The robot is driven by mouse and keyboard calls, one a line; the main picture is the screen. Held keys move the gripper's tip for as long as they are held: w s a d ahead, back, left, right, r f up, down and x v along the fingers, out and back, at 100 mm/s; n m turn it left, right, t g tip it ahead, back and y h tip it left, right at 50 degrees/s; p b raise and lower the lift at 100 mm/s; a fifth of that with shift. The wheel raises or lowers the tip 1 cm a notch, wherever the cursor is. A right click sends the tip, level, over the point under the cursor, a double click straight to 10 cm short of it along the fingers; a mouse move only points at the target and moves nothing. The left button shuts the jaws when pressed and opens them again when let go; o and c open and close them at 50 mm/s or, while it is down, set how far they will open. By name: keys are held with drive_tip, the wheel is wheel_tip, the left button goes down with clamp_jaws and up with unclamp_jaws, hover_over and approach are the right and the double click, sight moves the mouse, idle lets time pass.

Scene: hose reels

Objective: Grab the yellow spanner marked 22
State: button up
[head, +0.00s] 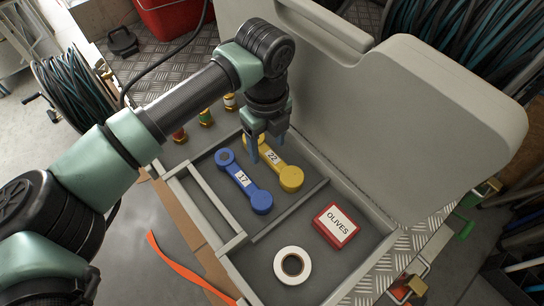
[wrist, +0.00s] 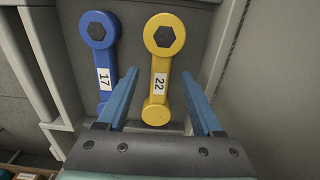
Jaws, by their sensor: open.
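The yellow spanner marked 22 (head: 289,176) lies in the left compartment of the open grey case, to the right of the blue spanner marked 17 (head: 243,180). In the wrist view the yellow spanner (wrist: 161,72) points up the picture, its label readable, with the blue spanner (wrist: 101,55) to its left. My gripper (head: 266,155) is over the far end of the yellow spanner in the head view. In the wrist view my gripper (wrist: 162,92) is open, its blue fingers on either side of the yellow handle. I cannot tell the fingers' height above it.
The raised case lid (head: 400,120) stands close to the right of my gripper. A divider (head: 290,211) separates the spanners from a red OLIVES box (head: 336,225) and a white tape roll (head: 292,264). Several small capped fittings (head: 205,118) stand outside the case at the left.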

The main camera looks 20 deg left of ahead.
drive_tip(key=shift+f, duration=0.8)
clamp_jaws()
drive_tip(key=shift+r, duration=0.1)
